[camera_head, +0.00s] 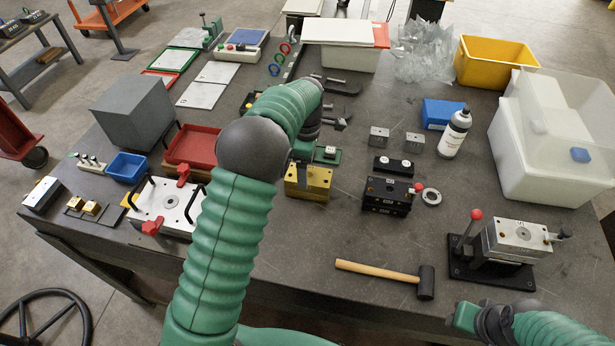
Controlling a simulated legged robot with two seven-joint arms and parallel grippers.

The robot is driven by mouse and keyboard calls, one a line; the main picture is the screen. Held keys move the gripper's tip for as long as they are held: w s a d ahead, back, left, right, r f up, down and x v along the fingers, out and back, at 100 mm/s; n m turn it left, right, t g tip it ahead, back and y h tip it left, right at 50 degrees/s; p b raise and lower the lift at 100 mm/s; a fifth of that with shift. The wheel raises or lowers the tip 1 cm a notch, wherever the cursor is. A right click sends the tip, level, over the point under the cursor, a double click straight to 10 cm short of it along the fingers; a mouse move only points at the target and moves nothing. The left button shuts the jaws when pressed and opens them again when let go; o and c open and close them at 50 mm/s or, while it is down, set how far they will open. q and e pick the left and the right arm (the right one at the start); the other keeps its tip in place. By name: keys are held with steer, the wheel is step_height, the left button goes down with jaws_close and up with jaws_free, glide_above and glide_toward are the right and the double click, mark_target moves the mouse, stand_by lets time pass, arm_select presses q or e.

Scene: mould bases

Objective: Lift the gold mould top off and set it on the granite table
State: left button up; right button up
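The gold mould (310,183) sits on the dark grey table (330,235) near the middle. My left gripper (302,153) points down at the mould's back left top edge. Its fingers are small and mostly hidden behind my arm, so I cannot tell whether they touch the gold top. My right gripper (466,316) is low at the bottom right, away from the mould, and its fingers are not clear.
A black mould (386,195) with a red knob and a metal ring (431,197) stand right of the gold one. A mallet (385,276) lies in front. A steel mould (515,240) stands at right, a clamped plate (166,205) at left. Bare table shows around the mallet.

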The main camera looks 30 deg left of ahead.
mark_target(309, 178)
arm_select(q)
steer(key=f, duration=0.3)
steer(key=shift+d+f+p, duration=0.3)
steer(key=shift+w+d+f, duration=0.1)
steer(key=shift+d, duration=0.1)
steer(key=shift+a, duration=0.35)
steer(key=c, duration=1.1)
steer(key=shift+d, duration=0.1)
jaws_close()
